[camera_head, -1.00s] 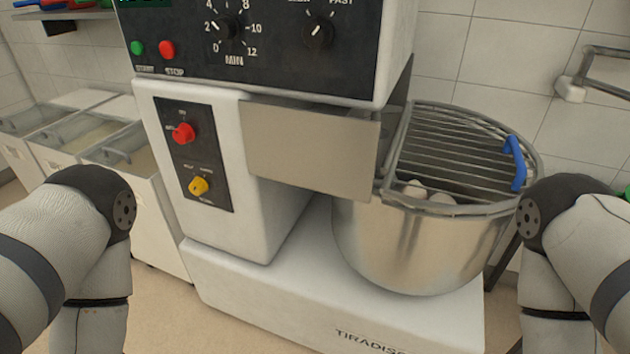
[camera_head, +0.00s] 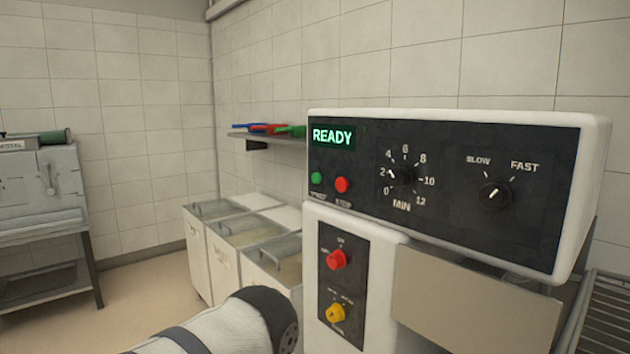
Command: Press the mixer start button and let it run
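The mixer (camera_head: 365,285) stands at the right with its black control panel facing me. Its display (camera_head: 333,137) reads READY in green. The green start button (camera_head: 316,179) sits below the display, left of the red stop button (camera_head: 342,185). The minute dial (camera_head: 401,175) and the slow-fast dial (camera_head: 494,195) are to the right. A red knob (camera_head: 337,260) and a yellow knob (camera_head: 336,313) are on the lower panel. Part of my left arm shows at the bottom, in front of the bins, but its gripper is out of view. My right gripper is out of view too.
White bins (camera_head: 225,258) with clear lids stand against the wall left of the mixer. A wall shelf (camera_head: 270,136) holds red, blue and green items. A grey machine (camera_head: 42,195) stands at far left. Open floor (camera_head: 150,285) lies between it and the bins.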

